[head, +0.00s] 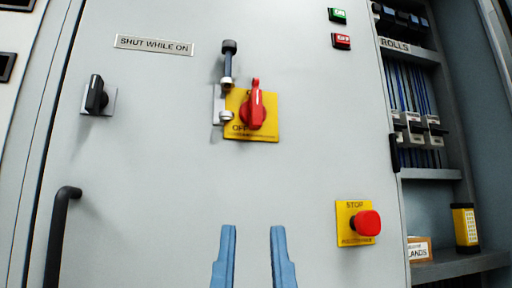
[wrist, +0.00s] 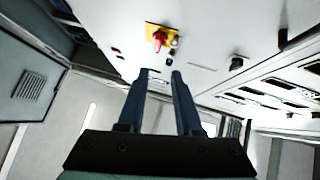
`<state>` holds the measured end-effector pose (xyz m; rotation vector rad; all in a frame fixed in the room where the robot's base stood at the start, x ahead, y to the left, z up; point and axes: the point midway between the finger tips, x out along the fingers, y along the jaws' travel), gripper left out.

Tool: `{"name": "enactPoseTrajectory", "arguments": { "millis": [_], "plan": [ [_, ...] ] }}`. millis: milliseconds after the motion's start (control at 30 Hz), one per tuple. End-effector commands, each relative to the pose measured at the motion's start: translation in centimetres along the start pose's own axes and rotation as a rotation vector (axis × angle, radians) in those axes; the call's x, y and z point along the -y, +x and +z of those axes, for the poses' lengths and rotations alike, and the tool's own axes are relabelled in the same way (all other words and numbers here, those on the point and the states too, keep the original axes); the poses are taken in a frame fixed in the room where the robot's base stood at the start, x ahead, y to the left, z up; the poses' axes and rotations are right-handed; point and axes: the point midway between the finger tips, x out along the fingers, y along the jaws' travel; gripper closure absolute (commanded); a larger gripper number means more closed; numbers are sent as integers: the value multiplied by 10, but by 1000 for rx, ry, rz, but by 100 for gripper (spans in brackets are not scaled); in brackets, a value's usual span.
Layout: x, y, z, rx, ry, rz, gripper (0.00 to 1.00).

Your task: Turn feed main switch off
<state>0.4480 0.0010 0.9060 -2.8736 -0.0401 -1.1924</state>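The feed main switch is a red rotary handle (head: 257,108) on a yellow plate (head: 265,131) in the upper middle of the cabinet door. Its handle points upward; "OFF" is readable at the plate's lower left. A metal bracket with a dark-knobbed pin (head: 229,62) stands at the plate's left edge. The red handle also shows in the wrist view (wrist: 159,38). My gripper (head: 253,228) is open and empty, with two blue fingers below the switch and apart from it. It also shows in the wrist view (wrist: 161,75).
A black rotary switch (head: 97,95) sits left, under a "SHUT WHILE ON" label (head: 153,45). A red stop button (head: 367,223) is lower right. Green (head: 337,15) and red (head: 341,41) push buttons are above. A black door handle (head: 61,236) sticks out lower left. Open shelves (head: 431,173) stand right.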

Motion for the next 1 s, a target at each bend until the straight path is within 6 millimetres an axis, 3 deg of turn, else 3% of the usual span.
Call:
{"name": "enactPoseTrajectory", "arguments": {
  "millis": [33,67,200,400,700,1000],
  "plan": [
    [0,15,-6,23,29,-6,55],
    [0,22,-5,37,52,-12,50],
    [2,51,0,126,190,-35,49],
    [4,83,12,256,410,-45,49],
    [3,118,22,437,754,-6,49],
    [0,141,23,591,1116,96,49]
  ]
}}
